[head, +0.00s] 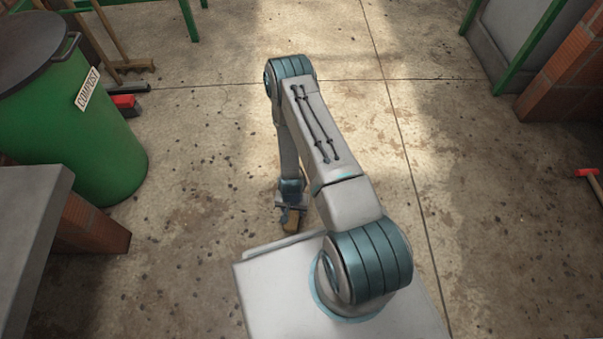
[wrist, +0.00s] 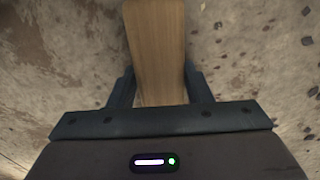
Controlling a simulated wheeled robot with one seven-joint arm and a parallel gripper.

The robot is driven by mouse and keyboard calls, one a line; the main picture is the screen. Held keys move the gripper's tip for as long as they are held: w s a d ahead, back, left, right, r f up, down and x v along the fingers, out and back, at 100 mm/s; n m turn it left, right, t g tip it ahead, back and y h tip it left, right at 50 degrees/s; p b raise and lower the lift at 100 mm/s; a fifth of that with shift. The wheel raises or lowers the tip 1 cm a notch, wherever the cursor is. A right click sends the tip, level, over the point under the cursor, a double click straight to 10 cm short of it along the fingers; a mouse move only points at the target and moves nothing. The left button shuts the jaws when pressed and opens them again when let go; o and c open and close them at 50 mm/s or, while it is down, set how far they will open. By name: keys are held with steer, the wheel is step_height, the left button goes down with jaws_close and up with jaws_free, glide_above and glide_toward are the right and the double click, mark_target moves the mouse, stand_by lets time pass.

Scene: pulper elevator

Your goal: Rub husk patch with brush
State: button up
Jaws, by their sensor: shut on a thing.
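My gripper (wrist: 158,88) is shut on a brown wooden block-like piece, the brush (wrist: 155,40), with one finger on each side of it in the wrist view. In the head view my gripper (head: 291,208) hangs low over the floor just beyond my base, with the brush (head: 291,222) small below it. The brush's bristles are hidden, and I cannot tell whether it touches the floor. The concrete floor (head: 190,240) carries brown stains and scattered dark specks. I cannot tell which of these is the husk patch.
A green compost bin (head: 100,130) stands at the left, with a grey-topped counter (head: 25,240) nearer me. A red-headed broom (head: 125,103) is behind the bin. A red-headed tool (head: 588,174) lies at the right edge. The floor in the middle is open.

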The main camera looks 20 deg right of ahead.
steer(key=shift+s+d+r, duration=0.1)
steer(key=shift+d, duration=0.35)
steer(key=shift+s+d, duration=0.2)
steer(key=shift+d, duration=0.5)
steer(key=shift+s+d+r+p, duration=0.1)
steer(key=shift+d+r+p, duration=0.1)
steer(key=shift+p, duration=0.1)
step_height(320, 180, up, 3)
steer(key=shift+a+r+p, duration=0.1)
steer(key=shift+a+p, duration=0.05)
steer(key=shift+p, duration=0.45)
steer(key=shift+r+p, duration=1.8)
steer(key=shift+r, duration=0.6)
